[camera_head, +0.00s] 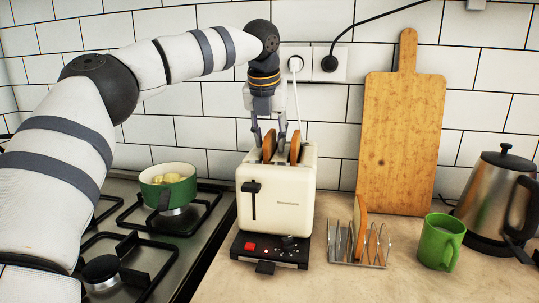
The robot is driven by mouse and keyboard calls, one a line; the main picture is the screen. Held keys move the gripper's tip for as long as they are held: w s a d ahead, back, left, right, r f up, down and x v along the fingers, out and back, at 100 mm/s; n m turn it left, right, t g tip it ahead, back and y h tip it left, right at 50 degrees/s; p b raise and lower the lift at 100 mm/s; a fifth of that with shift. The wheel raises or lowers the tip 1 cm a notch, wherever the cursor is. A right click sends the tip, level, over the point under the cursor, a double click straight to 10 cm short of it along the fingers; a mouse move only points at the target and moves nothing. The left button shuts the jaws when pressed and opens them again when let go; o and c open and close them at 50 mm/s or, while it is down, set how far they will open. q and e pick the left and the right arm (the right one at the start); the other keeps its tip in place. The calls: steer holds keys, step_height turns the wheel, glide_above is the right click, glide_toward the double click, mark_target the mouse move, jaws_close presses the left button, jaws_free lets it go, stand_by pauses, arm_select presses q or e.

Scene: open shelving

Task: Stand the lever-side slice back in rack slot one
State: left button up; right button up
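The cream toaster (300,193) stands on the counter, its lever (252,187) on the left part of its front. Two brown slices stick up from its slots: the left slice (269,147) and the right slice (294,149). My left gripper (269,140) points down over the toaster, its fingers apart on either side of the left slice's top. I see no clear contact. The wire toast rack (372,262) stands right of the toaster, with one slice (361,222) upright toward its left part. My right gripper is not in view.
A black tray (270,253) lies at the toaster's front. A green mug (440,243) and steel kettle (492,190) stand right of the rack. A wooden board (402,140) leans on the wall. A green pot (168,188) sits on the stove at left.

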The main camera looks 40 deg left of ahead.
arm_select(q)
jaws_close()
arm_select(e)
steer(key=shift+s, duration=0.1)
